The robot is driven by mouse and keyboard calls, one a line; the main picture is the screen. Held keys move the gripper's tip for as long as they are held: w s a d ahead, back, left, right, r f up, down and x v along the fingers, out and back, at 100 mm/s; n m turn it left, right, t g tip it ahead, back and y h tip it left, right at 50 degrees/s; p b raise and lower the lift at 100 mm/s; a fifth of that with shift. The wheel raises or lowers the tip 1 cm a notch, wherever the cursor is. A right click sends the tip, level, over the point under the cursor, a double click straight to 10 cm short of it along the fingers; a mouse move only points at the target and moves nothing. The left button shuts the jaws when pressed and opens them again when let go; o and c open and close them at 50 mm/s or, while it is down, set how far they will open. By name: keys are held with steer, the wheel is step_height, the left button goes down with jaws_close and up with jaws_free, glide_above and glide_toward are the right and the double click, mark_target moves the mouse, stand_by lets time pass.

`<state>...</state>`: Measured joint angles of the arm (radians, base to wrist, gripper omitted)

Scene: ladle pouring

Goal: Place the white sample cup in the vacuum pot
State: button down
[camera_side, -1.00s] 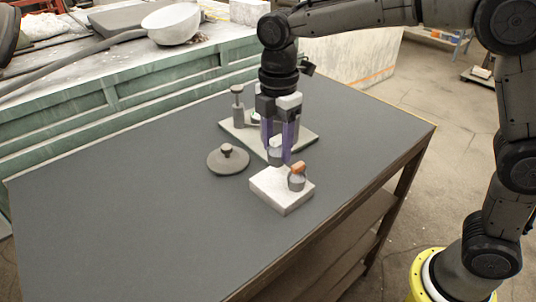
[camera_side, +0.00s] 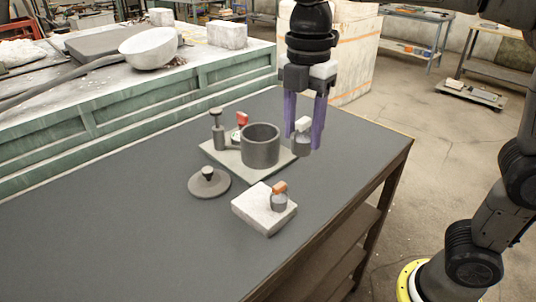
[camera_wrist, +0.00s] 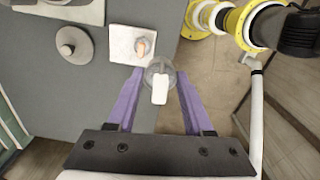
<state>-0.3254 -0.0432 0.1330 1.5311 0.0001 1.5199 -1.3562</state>
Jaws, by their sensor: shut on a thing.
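My gripper (camera_side: 303,143) has its purple fingers shut on the white sample cup (camera_side: 302,132), a small clear-grey cup with a white top. It is held upright in the air, to the right of the vacuum pot. In the wrist view the cup (camera_wrist: 160,88) sits between the fingertips (camera_wrist: 160,73). The vacuum pot (camera_side: 260,150) is a dark grey open cylinder standing on a pale base plate (camera_side: 280,168). Its inside bottom is hidden.
A round lid with a knob (camera_side: 209,184) lies left of the pot. An orange-topped cup (camera_side: 279,197) stands on a white block (camera_side: 252,211) in front. A post (camera_side: 217,130) and a red-topped item (camera_side: 241,121) stand behind the pot. The left table area is clear.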

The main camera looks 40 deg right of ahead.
steer(key=w+d, duration=0.1)
steer(key=w, duration=0.8)
steer(key=m, duration=0.1)
glide_toward(260, 126)
steer(key=s+a, duration=0.3)
steer(key=a, duration=0.1)
steer(key=f, duration=0.5)
steer(key=d+f, duration=0.1)
steer(key=f, duration=0.1)
steer(key=shift+f, duration=2.35)
steer(key=shift+f, duration=0.15)
steer(key=c, duration=0.6)
jaws_free()
